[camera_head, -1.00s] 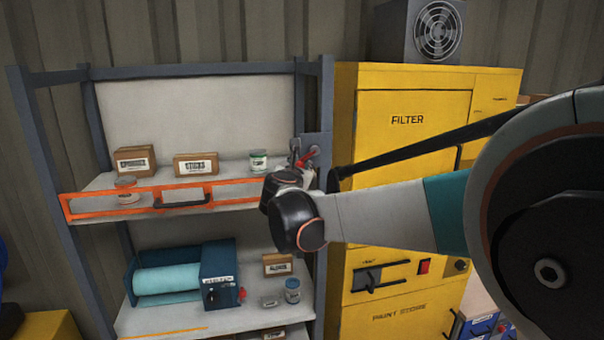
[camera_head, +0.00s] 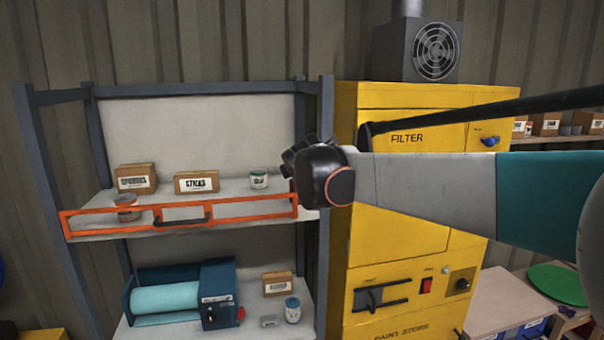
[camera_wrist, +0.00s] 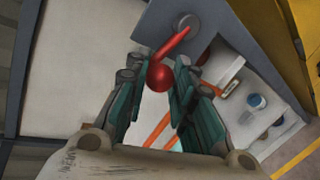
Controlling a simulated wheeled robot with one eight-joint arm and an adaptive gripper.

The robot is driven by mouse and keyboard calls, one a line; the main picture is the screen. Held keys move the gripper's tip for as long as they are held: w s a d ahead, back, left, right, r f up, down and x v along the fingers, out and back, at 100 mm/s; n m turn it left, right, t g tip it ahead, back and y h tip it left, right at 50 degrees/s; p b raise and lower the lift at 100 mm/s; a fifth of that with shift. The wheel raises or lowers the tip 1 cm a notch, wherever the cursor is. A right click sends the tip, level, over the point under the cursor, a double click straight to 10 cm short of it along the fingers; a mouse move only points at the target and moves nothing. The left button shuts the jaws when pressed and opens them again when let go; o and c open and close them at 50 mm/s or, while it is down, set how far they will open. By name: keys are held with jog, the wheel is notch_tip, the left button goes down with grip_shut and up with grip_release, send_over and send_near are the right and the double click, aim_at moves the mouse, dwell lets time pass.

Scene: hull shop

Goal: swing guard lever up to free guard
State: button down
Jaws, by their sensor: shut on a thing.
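The red guard lever (camera_wrist: 174,43) shows in the wrist view, running from a round grey pivot (camera_wrist: 187,23) on a grey plate down to a red ball end. My gripper (camera_wrist: 160,72) is shut on the ball end, with a teal finger on each side of it. In the head view my wrist hides the lever and my fingers. The orange guard (camera_head: 180,215) with its black handle (camera_head: 183,220) lies across the front of the upper shelf; part of it also shows as an orange bar in the wrist view.
Behind the guard are two cardboard boxes (camera_head: 196,182) and jars. The lower shelf holds a teal roller machine (camera_head: 180,290), a small box and a jar. The yellow filter cabinet (camera_head: 400,240) stands close to the right of the rack.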

jog(key=shift+d+r+m, duration=0.15)
jog(key=shift+r+m, duration=0.1)
jog(key=shift+m, duration=0.05)
dwell(0.5)
jog(key=c, duration=1.4)
grip_release()
jog(key=shift+d, duration=0.1)
jog(key=shift+o, duration=0.2)
